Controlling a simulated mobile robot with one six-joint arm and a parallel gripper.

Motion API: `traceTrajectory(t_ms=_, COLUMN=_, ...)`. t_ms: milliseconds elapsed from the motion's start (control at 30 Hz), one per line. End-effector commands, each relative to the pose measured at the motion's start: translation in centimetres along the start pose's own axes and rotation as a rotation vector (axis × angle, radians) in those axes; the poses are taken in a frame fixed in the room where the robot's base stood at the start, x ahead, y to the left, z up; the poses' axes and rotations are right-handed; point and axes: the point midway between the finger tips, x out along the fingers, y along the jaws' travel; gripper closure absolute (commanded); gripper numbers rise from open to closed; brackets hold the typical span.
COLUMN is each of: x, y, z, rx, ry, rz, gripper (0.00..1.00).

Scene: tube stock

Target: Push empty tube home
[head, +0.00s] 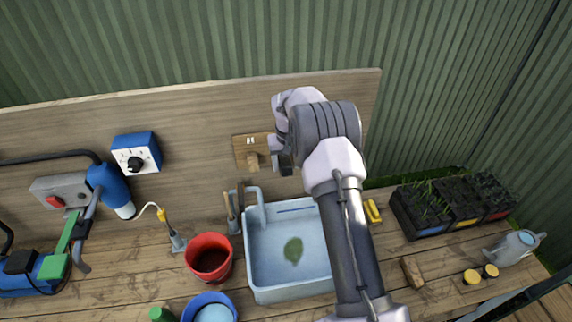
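My gripper (284,163) is at the end of my raised arm, close to the wooden back board and above the basin. Its dark fingers are small and partly hidden by the wrist, so I cannot tell whether they are open or shut. Just left of it, a small wooden plate (242,146) with a stubby wooden peg (253,161) is fixed to the board. I cannot tell whether the gripper touches the peg. I cannot make out for sure which thing is the empty tube.
A pale blue basin (257,271) stands below, a green leaf shape inside. Left are a red bucket (193,248), a blue bucket (186,313) and a blue dial box (148,141). Right are seedling trays (407,218) and a watering can (513,249). A wooden block (412,272) lies nearer.

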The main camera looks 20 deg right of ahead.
Motion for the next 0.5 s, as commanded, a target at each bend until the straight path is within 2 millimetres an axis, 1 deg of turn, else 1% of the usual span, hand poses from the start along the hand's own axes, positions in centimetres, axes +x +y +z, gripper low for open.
traceTrajectory(t_ms=333, x=0.0, y=0.0, z=0.2, rx=0.001, ry=-0.006, rz=-0.001, gripper=0.38)
traceTrajectory(t_ms=433, x=-1.2, y=0.0, z=0.2, rx=0.001, ry=-0.005, rz=-0.001, gripper=0.38)
traceTrajectory(t_ms=500, x=-2.9, y=0.0, z=0.1, rx=0.001, ry=-0.004, rz=-0.001, gripper=0.38)
